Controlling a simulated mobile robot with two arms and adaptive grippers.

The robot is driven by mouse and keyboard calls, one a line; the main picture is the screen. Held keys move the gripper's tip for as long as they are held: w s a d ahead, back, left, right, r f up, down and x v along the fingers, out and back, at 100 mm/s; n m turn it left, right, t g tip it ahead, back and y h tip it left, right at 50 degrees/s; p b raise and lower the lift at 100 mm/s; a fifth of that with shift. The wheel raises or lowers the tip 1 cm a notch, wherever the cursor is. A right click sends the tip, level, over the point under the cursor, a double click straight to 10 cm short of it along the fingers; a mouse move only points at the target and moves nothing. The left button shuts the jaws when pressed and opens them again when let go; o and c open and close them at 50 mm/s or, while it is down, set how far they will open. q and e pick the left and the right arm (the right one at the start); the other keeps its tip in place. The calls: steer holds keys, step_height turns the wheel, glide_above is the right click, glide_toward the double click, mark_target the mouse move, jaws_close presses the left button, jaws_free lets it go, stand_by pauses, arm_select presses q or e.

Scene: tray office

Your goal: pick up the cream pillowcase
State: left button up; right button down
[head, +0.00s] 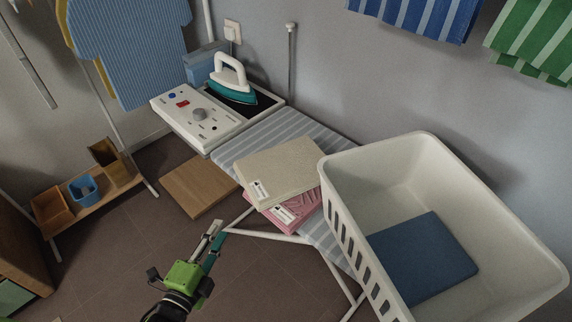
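The cream pillowcase (279,165) is folded flat with a small white label at its near left corner. It lies on top of a folded pink pillowcase (298,208), which also has a label, on the striped ironing board (260,137). Its right end comes up against or under the basket's edge in this view; I cannot tell if they touch. My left gripper (218,231) is at the lower left of the pillowcase, apart from it. Its two fingers look separated and nothing shows between them. My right gripper is out of view.
A white laundry basket (388,163) holding a folded blue cloth (424,256) stands right of the pillowcases. An iron (233,82) rests on the panel (180,102) at the board's far end. Board legs cross near my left gripper. A wooden board (199,186) lies left.

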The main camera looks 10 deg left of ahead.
arm_select(q)
steer(key=m+t, duration=0.1)
steer(key=m, duration=0.1)
glide_toward(240, 178)
steer(key=shift+h, duration=0.4)
steer(key=x, duration=0.1)
steer(key=p+x, duration=0.1)
steer(key=x, duration=0.2)
steer(key=shift+w+a+f+p, duration=0.25)
steer(key=shift+w+f+p, duration=0.05)
steer(key=shift+p, duration=0.05)
steer(key=shift+w, duration=0.45)
steer(key=shift+w+d, duration=0.15)
steer(key=shift+w, duration=0.1)
steer(key=p+x, duration=0.1)
steer(key=x, duration=0.2)
steer(key=shift+w+d+r+p, duration=0.1)
steer(key=shift+w+d+p, duration=0.05)
steer(key=shift+w+p, duration=0.2)
steer(key=shift+w+d, duration=0.1)
steer(key=shift+w, duration=0.35)
jaws_close()
